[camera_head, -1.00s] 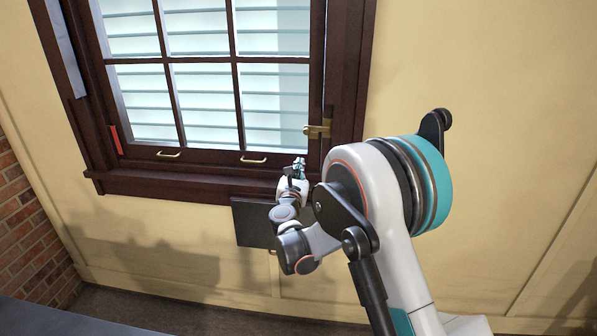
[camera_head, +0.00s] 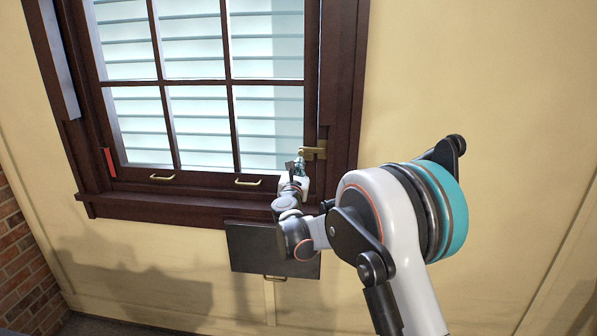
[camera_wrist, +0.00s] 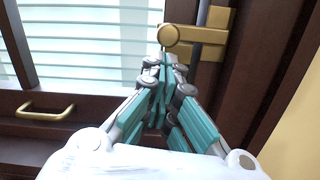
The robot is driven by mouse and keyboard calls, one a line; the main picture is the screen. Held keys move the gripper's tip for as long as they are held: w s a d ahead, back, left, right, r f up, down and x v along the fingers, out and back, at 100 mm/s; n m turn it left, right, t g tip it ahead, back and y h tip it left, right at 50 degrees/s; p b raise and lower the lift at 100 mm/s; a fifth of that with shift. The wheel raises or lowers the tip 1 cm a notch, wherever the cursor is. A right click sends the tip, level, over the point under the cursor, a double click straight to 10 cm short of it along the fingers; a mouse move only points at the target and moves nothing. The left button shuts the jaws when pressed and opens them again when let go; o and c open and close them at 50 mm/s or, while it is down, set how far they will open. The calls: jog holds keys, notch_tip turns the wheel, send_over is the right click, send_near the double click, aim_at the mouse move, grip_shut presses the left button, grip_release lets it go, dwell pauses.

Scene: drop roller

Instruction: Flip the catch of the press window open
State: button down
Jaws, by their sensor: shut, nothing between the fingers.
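The press window (camera_head: 170,181) has a dark wooden frame with panes and pale slats behind the glass. Its brass catch (camera_head: 315,151) sits at the lower right of the sash, by the right jamb. In the wrist view the catch (camera_wrist: 213,38) has a round knob at its left end and a plate to the right. My gripper (camera_head: 299,163) is just below and left of the catch in the head view. In the wrist view my gripper (camera_wrist: 165,62) is shut and empty, its tips just under the knob. I cannot tell whether they touch it.
Two brass handles (camera_head: 162,178) (camera_head: 248,183) are on the bottom rail; one also shows in the wrist view (camera_wrist: 45,111). A red strip (camera_head: 109,162) is at the lower left. A dark panel (camera_head: 250,249) is below the sill.

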jog(key=shift+a+r+m+p, duration=0.25)
jog(key=shift+r+m+p, duration=0.25)
jog(key=shift+m, duration=0.4)
jog(key=d+r+m+g+h+p, duration=0.1)
jog(key=d+r+m+p, duration=0.3)
jog(key=r+m, duration=0.6)
jog(key=shift+r+m+p, duration=0.2)
jog(key=shift+m+p, duration=1.05)
jog(key=shift+m, duration=1.75)
